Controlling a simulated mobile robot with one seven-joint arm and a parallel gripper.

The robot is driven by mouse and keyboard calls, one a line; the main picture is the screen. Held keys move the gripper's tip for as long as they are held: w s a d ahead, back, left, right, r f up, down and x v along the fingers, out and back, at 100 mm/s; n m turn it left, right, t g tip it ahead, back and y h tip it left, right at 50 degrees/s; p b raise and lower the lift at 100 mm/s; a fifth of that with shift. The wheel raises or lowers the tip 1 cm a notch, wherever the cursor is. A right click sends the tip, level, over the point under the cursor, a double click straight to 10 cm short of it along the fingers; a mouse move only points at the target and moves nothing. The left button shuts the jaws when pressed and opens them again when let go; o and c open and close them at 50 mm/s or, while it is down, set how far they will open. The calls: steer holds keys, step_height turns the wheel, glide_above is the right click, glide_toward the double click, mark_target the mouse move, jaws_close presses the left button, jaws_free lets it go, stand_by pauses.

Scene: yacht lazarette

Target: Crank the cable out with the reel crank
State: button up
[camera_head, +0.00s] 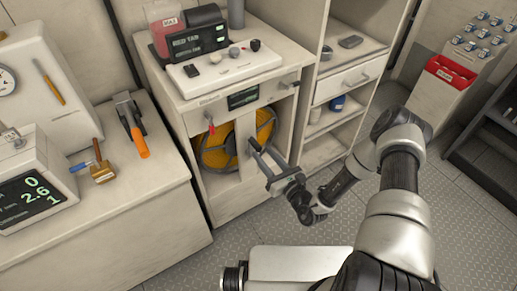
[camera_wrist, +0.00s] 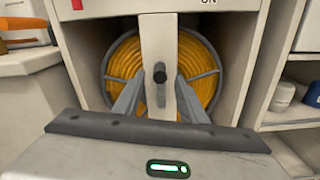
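The cable reel (camera_head: 213,155), wound with orange-yellow cable, sits inside the cabinet opening; it also shows in the wrist view (camera_wrist: 120,68). A pale upright bar (camera_wrist: 159,38) stands in front of it, with a dark round knob (camera_wrist: 160,74) that looks like the crank's grip. I cannot tell whether the bar is part of the crank or of the cabinet. My gripper (camera_head: 259,146) is in front of the opening. In the wrist view its two fingers (camera_wrist: 160,88) are apart, one on each side of the knob, with visible gaps. Contact does not show.
A white panel and a dark display unit (camera_head: 200,40) stand on top. Open shelves (camera_head: 335,115) adjoin on the right. A bench with tools (camera_head: 130,125) is on the left. The floor (camera_head: 240,245) nearby is clear.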

mark_target(261, 151)
steer(key=shift+x, duration=2.35)
jaws_close()
